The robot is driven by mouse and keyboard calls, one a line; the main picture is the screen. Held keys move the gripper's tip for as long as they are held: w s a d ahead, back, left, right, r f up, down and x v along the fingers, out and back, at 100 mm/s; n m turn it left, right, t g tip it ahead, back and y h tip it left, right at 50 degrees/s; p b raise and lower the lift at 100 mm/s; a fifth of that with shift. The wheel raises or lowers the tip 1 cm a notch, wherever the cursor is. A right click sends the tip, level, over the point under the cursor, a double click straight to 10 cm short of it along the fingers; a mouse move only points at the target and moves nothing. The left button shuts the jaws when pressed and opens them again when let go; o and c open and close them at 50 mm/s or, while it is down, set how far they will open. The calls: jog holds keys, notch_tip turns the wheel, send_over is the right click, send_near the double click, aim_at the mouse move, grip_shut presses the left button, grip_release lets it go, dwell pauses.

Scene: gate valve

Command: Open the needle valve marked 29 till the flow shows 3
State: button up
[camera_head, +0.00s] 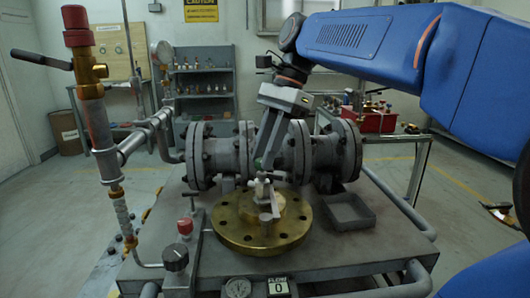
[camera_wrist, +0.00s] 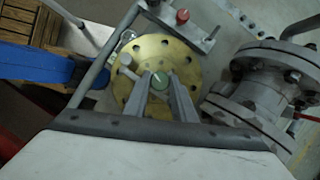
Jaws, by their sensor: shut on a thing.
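A brass flange (camera_head: 262,232) lies on the grey bench, with a small needle valve (camera_head: 265,196) of grey metal standing at its middle. The valve has a green knob, which shows in the wrist view (camera_wrist: 160,79). My gripper (camera_head: 260,166) comes down from above and is shut on the green knob, with one finger on each side. The fingers hide most of the knob in the head view. No number 29 can be read. A flow display (camera_head: 278,287) at the bench's front edge shows 0.
A red knob (camera_head: 185,226) and a black knob (camera_head: 175,258) stand left of the flange. A large flanged pipe (camera_head: 223,155) runs behind it. A round gauge (camera_head: 238,289) is beside the display.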

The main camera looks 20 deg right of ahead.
jog(key=n+g, duration=0.1)
jog(key=n, duration=0.1)
jog(key=n+g, duration=0.1)
jog(key=n, duration=0.1)
jog(key=n+h, duration=0.1)
jog(key=n, duration=0.2)
jog(key=shift+w+a+g, duration=0.15)
jog(key=shift+w+g, duration=0.1)
jog(key=shift+g, duration=0.15)
jog(key=n+h, duration=0.1)
jog(key=n, duration=0.2)
jog(key=n+g+h, duration=0.1)
jog(key=n, duration=0.2)
jog(key=shift+a+n, duration=0.2)
jog(key=shift+n, duration=0.1)
jog(key=n+h, duration=0.1)
jog(key=n, duration=0.1)
jog(key=n+h, duration=0.1)
jog(key=n, duration=0.2)
jog(key=shift+a+f+n+h, duration=0.1)
jog(key=shift+a+n+h, duration=0.1)
jog(key=shift+n+h, duration=0.1)
jog(key=n+h, duration=0.1)
jog(key=n, duration=0.2)
jog(key=n+t+h, duration=0.1)
jog(key=n, duration=0.1)
jog(key=shift+a+n, duration=0.1)
jog(key=shift+n, duration=0.3)
jog(key=o, duration=1.1)
jog(key=shift+c, duration=0.2)
